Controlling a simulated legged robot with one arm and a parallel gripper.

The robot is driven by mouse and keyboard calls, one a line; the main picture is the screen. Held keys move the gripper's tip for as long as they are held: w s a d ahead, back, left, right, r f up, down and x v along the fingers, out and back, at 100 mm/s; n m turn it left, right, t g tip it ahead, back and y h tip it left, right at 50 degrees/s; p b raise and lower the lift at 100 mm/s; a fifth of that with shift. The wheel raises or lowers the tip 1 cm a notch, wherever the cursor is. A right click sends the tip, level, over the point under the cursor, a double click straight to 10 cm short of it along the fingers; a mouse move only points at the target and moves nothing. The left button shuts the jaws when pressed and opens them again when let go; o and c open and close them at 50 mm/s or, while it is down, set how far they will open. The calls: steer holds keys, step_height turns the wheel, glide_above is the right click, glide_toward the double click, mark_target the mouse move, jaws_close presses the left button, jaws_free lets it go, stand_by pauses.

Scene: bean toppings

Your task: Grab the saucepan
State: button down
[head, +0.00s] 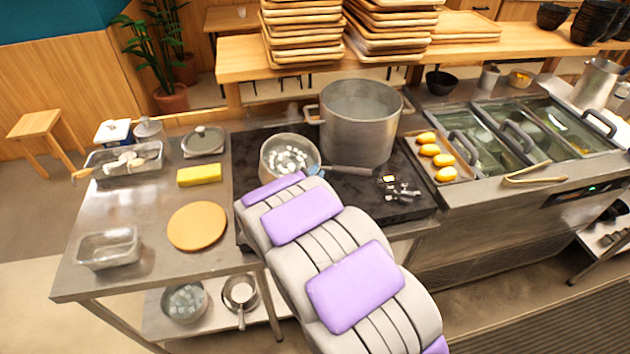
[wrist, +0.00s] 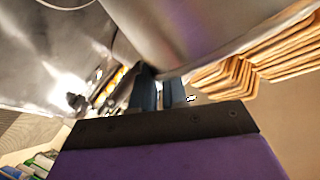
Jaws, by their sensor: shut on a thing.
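The steel saucepan (head: 268,165) stands on the dark stove top and holds small white pieces. Its dark handle (head: 352,171) points right, in front of the large pot. My arm reaches up from the lower right in the head view and ends at the saucepan, covering its near side. My gripper, two dark fingers in the wrist view (wrist: 163,92), is shut on the saucepan, by the look of it near the root of the handle. The exact contact is hidden by my arm in the head view and unclear in the wrist view.
A large steel pot (head: 357,130) stands close behind the handle. A tray with yellow pieces (head: 447,172) and fryer basins are to the right. A yellow sponge-like block (head: 199,175), a round board (head: 197,226) and metal containers sit on the left counter. Wooden trays are stacked behind.

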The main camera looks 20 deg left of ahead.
steer(key=r, duration=0.5)
steer(key=shift+s+d+p, duration=0.15)
steer(key=shift+d+p, duration=0.1)
steer(key=shift+p, duration=0.15)
steer(key=c, duration=1.6)
jaws_free()
steer(key=shift+a, duration=0.3)
steer(key=o, duration=0.6)
steer(key=shift+d+r, duration=0.1)
steer(key=shift+d, duration=0.45)
steer(key=o, duration=0.6)
steer(key=shift+a, duration=0.45)
steer(key=shift+d, duration=0.1)
